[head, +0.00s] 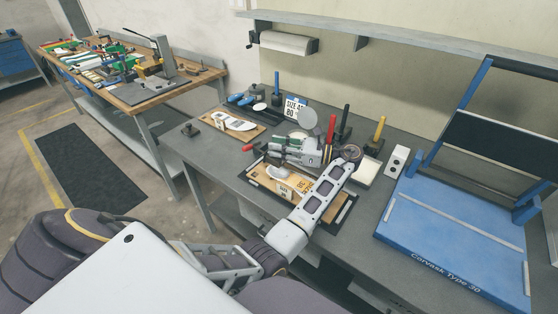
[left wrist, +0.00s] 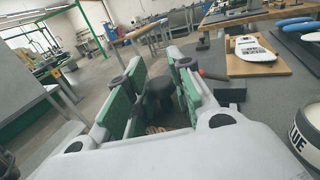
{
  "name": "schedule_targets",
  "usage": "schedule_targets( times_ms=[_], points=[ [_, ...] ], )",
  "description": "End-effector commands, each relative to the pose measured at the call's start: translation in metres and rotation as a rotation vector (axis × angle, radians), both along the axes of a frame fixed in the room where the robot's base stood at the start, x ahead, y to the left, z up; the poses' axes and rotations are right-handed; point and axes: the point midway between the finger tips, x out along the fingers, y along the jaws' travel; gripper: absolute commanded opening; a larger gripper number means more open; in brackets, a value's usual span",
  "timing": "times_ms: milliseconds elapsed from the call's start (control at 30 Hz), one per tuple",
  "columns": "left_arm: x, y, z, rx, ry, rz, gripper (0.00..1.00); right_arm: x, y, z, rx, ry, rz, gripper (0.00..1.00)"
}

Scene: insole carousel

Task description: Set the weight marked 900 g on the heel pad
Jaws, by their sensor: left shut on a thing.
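My left gripper (head: 268,150) is over the near bench, with its fingers pointing left in the head view. In the left wrist view its green-padded fingers (left wrist: 160,95) are shut on a dark knobbed object (left wrist: 160,86), which looks like a weight; no 900 g mark is readable. Below and in front of the gripper in the head view is a wooden board (head: 262,182) with a white raised shape (head: 278,172) and a printed label. I cannot tell which surface is the heel pad. The hand hides part of the board. My right gripper is out of view.
Another wooden board with a white insole (head: 234,122) lies behind to the left. A red handle (head: 330,127), a black upright (head: 345,118) and a yellow-handled tool (head: 379,130) stand close behind the hand. A blue stand (head: 450,240) fills the right side.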

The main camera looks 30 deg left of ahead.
Motion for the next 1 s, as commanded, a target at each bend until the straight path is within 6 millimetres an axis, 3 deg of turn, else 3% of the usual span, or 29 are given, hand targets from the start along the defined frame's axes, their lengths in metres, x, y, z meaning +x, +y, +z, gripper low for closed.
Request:
schedule_targets(
  times_ms=[200, 633, 1000],
  points=[
    [0.001, 0.0, -0.011, 0.002, -0.003, 0.0, 0.0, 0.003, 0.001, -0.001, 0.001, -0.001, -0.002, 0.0],
    [0.001, 0.0, -0.015, 0.003, -0.004, -0.001, 0.0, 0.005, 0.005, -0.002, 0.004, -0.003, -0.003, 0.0],
    [0.001, 0.0, -0.046, 0.003, -0.004, 0.0, 0.0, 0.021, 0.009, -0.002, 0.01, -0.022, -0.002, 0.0]
  ],
)
